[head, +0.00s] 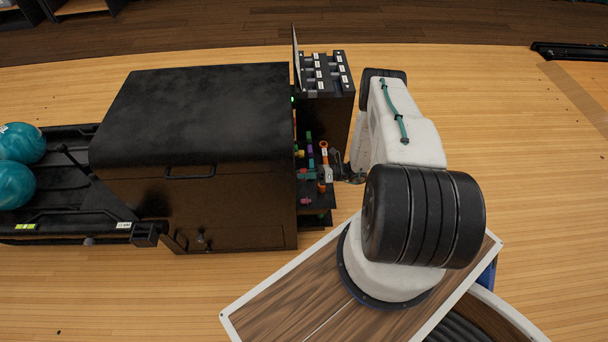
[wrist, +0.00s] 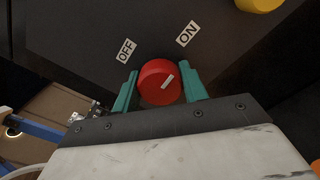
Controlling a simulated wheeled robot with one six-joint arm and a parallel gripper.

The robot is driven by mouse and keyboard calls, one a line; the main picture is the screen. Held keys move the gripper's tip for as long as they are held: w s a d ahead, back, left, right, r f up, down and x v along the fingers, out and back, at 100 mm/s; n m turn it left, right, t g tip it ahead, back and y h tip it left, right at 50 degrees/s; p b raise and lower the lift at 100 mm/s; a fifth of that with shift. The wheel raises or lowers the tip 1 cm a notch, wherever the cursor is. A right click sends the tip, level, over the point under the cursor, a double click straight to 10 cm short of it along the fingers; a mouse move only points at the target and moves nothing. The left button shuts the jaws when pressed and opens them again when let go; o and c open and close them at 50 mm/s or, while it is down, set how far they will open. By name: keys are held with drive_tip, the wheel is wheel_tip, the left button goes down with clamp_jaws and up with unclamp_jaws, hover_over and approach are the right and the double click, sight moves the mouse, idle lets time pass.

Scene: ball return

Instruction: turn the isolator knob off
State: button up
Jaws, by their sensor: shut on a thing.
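The isolator knob (wrist: 157,84) is a red round knob with a white pointer mark, in the wrist view. Its mark points up and right, toward the ON label (wrist: 187,34). The OFF label (wrist: 125,50) is up and left of the knob. My gripper (wrist: 160,88) has its teal fingers on either side of the knob and is shut on it. In the head view my gripper (head: 350,177) is small and dark beside the right end of the black machine, and the knob cannot be made out there.
The black machine (head: 195,120) stands left of my arm, with coloured parts on its open right end. A dark box with labelled switches (head: 322,75) stands behind that end. A yellow knob (wrist: 258,4) is at the wrist view's top right. Teal balls (head: 20,145) lie at far left.

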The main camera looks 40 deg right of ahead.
drive_tip(key=n, duration=0.8)
drive_tip(key=shift+n, duration=0.3)
drive_tip(key=n, duration=0.4)
drive_tip(key=shift+s+n, duration=0.1)
drive_tip(key=shift+n, duration=2)
drive_tip(key=o, duration=1)
drive_tip(key=v, duration=0.7)
drive_tip(key=shift+s+d, duration=0.2)
drive_tip(key=shift+d, duration=0.15)
